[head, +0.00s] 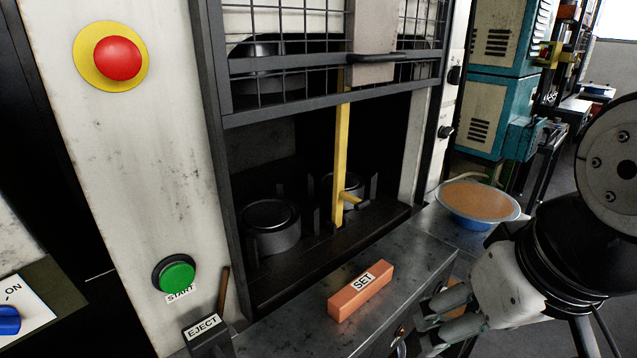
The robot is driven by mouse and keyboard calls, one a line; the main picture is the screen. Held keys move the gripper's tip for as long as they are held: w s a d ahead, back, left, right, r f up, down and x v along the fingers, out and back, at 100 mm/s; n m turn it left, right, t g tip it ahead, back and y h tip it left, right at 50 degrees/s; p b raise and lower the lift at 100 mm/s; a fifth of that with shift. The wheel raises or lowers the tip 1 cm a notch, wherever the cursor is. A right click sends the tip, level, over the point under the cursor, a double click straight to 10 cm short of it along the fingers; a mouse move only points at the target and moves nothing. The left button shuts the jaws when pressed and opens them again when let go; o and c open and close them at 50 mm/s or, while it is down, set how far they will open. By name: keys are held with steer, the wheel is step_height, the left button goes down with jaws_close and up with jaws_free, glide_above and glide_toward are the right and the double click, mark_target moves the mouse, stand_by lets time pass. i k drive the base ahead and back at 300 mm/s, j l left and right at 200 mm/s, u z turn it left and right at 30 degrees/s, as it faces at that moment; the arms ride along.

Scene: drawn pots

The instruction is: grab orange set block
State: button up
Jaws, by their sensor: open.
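The orange block marked SET (350,298) lies on the grey metal ledge (415,255) in front of the press opening, label side up. My gripper (428,330) is at the lower right, to the right of the block and apart from it. Its fingers point left and it is open. A small orange-brown thing shows partly behind the fingers; I cannot tell what it is.
A lever block marked EJECT (204,330) stands left of the orange block. A green START button (177,274) and red button (117,58) are on the panel. A yellow bar (341,150) stands in the opening. A blue bowl (478,203) stands at right.

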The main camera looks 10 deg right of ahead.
mark_target(348, 300)
steer(key=u, duration=0.6)
steer(key=k+l+u, duration=0.2)
steer(key=l+u, duration=0.15)
steer(key=k+l+u, duration=0.2)
steer(key=u, duration=0.15)
steer(key=k+l+u, duration=0.35)
steer(key=l, duration=0.2)
steer(key=i, duration=0.35)
